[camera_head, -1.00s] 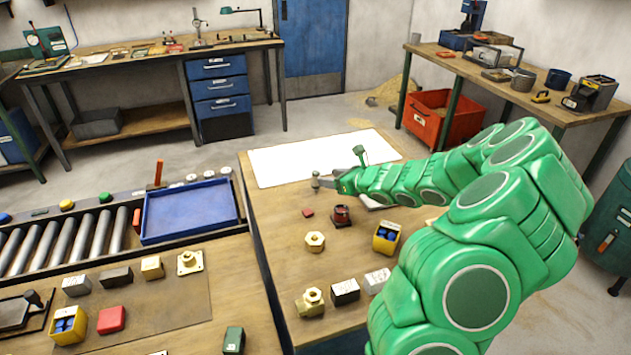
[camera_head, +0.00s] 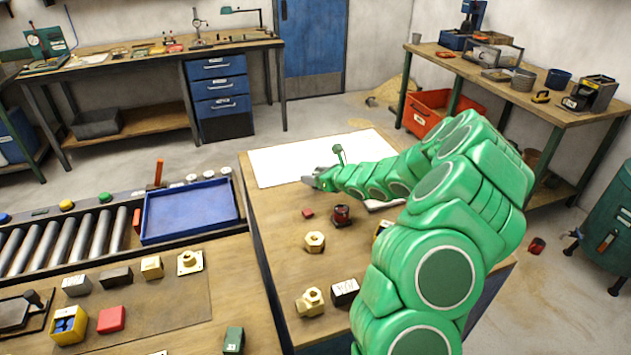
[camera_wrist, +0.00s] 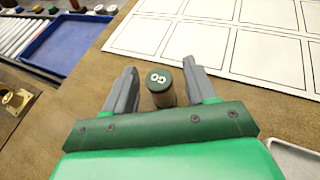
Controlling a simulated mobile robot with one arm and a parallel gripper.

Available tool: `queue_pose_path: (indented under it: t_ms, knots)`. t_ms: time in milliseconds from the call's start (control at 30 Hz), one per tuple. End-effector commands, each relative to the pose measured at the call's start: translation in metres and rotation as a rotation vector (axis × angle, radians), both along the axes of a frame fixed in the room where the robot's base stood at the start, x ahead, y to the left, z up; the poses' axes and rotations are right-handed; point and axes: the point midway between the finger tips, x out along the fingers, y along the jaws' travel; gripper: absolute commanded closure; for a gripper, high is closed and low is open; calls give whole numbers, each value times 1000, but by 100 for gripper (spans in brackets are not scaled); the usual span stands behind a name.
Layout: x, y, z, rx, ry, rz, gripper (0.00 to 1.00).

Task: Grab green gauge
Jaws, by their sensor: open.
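The green gauge (camera_wrist: 160,88) is a small upright cylinder with a dark green, white-marked top and a brownish side. In the wrist view it stands on the wooden table between the two grey fingers of my gripper (camera_wrist: 159,72). In the head view my gripper (camera_head: 311,180) is low over the table beside the white sheet, and I cannot make out the gauge there.
A white gridded sheet (camera_head: 280,162) lies just beyond my gripper. A dark red part (camera_head: 341,215), a small red piece (camera_head: 308,213) and brass nuts (camera_head: 314,242) (camera_head: 310,302) stand nearer on the table (camera_head: 275,225). A blue tray (camera_head: 190,212) is left. My arm hides the table's right side.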

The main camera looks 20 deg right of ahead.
Motion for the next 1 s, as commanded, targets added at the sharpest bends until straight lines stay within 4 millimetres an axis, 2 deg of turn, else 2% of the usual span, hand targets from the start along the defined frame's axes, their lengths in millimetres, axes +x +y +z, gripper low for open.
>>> queue_pose_path:
  t_ms: [100,467,767,1000]
  knots:
    - [0,0,0,0,0,0,44]
    - [0,0,0,0,0,0,99]
    - [0,0,1,-1,0,0,100]
    - [0,0,21,-2,-2,1,100]
